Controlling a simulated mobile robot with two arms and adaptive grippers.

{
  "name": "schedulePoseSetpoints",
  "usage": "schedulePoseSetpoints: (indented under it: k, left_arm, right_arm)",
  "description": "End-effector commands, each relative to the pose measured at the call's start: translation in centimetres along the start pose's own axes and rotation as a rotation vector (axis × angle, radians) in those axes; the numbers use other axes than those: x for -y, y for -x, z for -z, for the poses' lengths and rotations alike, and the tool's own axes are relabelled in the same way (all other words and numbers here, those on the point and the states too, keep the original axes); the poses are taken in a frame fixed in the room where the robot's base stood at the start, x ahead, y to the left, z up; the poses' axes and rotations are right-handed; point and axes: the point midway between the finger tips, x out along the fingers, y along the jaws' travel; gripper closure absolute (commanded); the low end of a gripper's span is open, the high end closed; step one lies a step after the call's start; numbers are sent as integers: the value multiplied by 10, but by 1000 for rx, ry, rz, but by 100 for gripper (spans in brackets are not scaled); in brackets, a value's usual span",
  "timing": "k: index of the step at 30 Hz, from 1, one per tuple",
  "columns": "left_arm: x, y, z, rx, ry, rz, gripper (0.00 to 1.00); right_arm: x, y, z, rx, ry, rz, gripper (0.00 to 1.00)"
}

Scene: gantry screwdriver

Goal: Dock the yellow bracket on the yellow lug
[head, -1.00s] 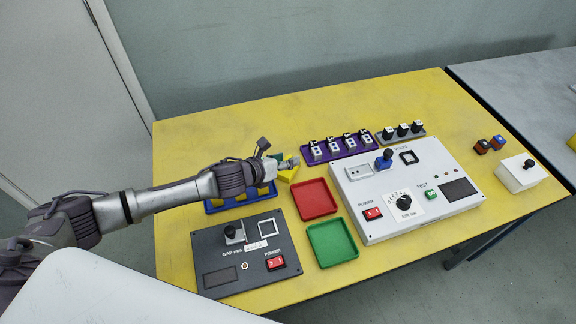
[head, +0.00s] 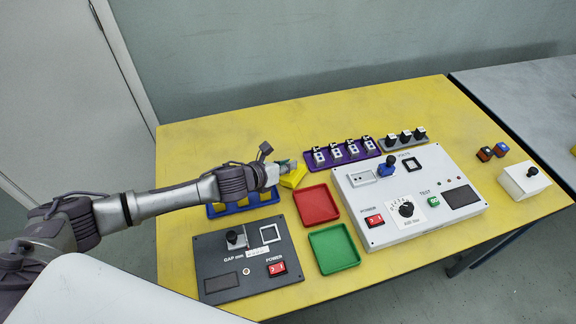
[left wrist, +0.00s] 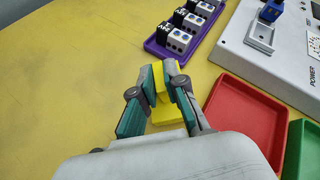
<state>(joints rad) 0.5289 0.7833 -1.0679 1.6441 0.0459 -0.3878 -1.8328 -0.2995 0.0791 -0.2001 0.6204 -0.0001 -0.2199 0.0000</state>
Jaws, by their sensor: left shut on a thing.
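My left gripper (left wrist: 164,82) is shut on a yellow bracket (left wrist: 158,78), held between its green-padded fingers in the left wrist view. More yellow shows lower between the fingers, and I cannot tell whether it is the same piece. In the head view the bracket (head: 294,177) shows at the fingertips (head: 284,167), left of the purple tray and above the red tray. I cannot make out a separate yellow lug; several yellow pieces (head: 240,203) sit in the blue tray, partly hidden under my left arm. My right gripper is not in view.
The red tray (head: 316,205) and green tray (head: 333,249) lie between a dark grey panel (head: 215,260) and a white control box (head: 375,225). The purple tray (head: 343,155) holds several white blocks. The yellow table (head: 215,140) is clear behind my gripper.

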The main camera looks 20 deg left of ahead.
Motion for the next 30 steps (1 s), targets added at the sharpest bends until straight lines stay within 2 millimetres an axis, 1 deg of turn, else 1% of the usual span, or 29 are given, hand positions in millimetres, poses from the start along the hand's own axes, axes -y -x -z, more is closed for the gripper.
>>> schedulePoseSetpoints:
  k: [1, 5, 6, 8, 15, 18, 21, 25, 30]
  left_arm:
    - [2, 4, -9, 6, -3, 2, 100]
    - [10, 14, -30, 10, -4, 3, 100]
    - [17, 17, -34, 8, -4, 7, 100]
    - [34, 18, -33, 7, -1, 12, 100]
    - [95, 26, -44, 9, -2, 10, 100]
    - [115, 29, -48, 9, -2, 8, 100]
    - [130, 31, -51, 9, -2, 7, 100]
    - [141, 32, -52, 8, -2, 5, 100]
    - [145, 35, -53, 9, 3, 0, 100]
  right_arm:
    - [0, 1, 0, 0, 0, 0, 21]
    - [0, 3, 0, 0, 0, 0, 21]
    - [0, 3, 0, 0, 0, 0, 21]
    - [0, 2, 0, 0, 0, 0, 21]
    - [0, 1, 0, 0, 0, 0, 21]
    - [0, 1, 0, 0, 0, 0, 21]
    - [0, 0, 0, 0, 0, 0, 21]
    - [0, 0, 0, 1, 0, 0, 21]
    - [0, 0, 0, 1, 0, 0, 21]
